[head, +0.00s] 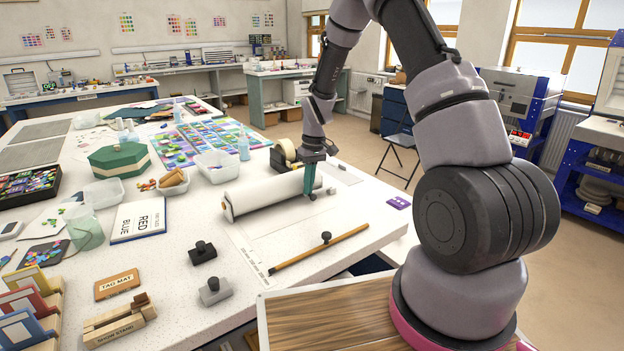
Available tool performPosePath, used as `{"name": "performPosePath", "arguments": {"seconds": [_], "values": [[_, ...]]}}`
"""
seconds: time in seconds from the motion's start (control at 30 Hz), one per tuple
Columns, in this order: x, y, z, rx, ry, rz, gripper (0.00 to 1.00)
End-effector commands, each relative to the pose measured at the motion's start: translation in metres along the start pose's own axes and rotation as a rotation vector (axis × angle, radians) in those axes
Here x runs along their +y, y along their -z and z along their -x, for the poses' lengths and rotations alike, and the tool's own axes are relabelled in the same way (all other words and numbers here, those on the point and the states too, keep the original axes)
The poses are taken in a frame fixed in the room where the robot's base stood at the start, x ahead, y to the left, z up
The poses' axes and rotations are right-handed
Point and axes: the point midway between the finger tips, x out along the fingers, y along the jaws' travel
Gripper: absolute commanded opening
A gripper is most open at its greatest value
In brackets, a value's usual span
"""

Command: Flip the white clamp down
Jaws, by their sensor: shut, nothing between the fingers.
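My gripper (309,194) points down with teal fingers shut and nothing between them. It is at the right end of the white paper roll (265,196), low over the table; I cannot tell whether it touches anything. A small pale piece (331,190) lies just right of the fingertips, too small to identify. A light grey block with a black knob (215,291) sits at the table's front, well left of my gripper. A black block with a knob (203,252) sits behind it.
A wooden stick (320,248) lies near the table's right edge, with a small black knob (326,237) beside it. A tape dispenser (284,155) and a clear tub (216,166) stand behind the roll. The tabletop right of the roll is mostly clear.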

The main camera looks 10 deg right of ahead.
Motion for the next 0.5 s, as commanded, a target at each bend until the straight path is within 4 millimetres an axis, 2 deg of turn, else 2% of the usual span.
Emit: {"name": "performPosePath", "arguments": {"seconds": [0.5], "values": [[-0.002,0.0,0.02,0.002,-0.001,0.001,0.0]]}}
